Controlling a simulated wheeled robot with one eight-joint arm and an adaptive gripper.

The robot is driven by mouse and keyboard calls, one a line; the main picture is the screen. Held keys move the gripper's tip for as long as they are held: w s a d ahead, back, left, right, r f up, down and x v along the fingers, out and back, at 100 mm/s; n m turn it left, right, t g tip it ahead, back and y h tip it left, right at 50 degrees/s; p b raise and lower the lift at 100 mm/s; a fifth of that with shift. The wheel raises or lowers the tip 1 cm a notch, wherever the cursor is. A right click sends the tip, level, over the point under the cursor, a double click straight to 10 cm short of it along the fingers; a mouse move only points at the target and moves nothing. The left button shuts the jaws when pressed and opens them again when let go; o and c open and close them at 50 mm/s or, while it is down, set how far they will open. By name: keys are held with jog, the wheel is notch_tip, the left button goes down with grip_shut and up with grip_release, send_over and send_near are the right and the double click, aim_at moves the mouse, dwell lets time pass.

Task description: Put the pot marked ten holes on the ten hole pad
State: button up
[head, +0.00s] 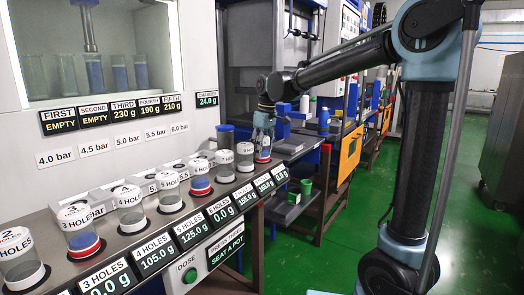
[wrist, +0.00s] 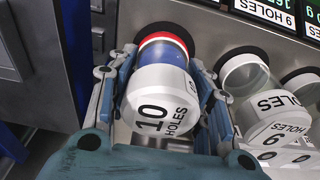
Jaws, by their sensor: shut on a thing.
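My gripper (head: 264,133) is shut on the pot marked 10 holes (wrist: 162,92), at the far end of the counter row. In the wrist view its fingers are on both sides of the pot. The pot has a white lid reading "10 HOLES", blue contents and a red band; its red and white base (head: 263,157) shows below my gripper in the head view. The ten hole pad (wrist: 157,28) is a dark round spot at the pot's base, partly hidden by it. I cannot tell whether the base touches the pad.
The 9 holes pot (wrist: 264,105) stands close beside, right in the wrist view. Several other labelled pots, such as 3 holes (head: 80,230), line the counter with weight readouts in front. A green "SEAT A POT" display (head: 225,248) hangs below.

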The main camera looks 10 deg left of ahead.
jog(key=o, duration=1.3)
jog(key=shift+f, duration=0.1)
jog(key=shift+c, duration=0.2)
jog(key=r, duration=0.4)
jog(key=d+r, duration=0.1)
jog(key=r, duration=0.7)
jog(key=shift+s+d, duration=0.35)
jog(key=shift+d, duration=0.05)
jog(key=s+d+f+m, duration=0.2)
jog(key=s+d+f, duration=0.15)
jog(key=d, duration=0.55)
jog(key=s+d+f+m+t, duration=0.15)
jog(key=d+f, duration=0.25)
jog(key=d, duration=0.4)
jog(key=s+d+f+m+g, duration=0.1)
jog(key=s+d+f+m, duration=0.2)
jog(key=d, duration=0.6)
jog(key=s+d+f+m, duration=0.3)
jog(key=s+d+f, duration=0.3)
jog(key=f, duration=0.4)
jog(key=s+d+f+m+t+h, duration=0.1)
jog(key=s+d+f+m, duration=0.3)
jog(key=s+d+f, duration=0.3)
notch_tip(320, 180, down, 3)
jog(key=shift+s+d+f+h, duration=0.1)
jog(key=shift+s+d+h, duration=0.2)
jog(key=shift+s, duration=0.6)
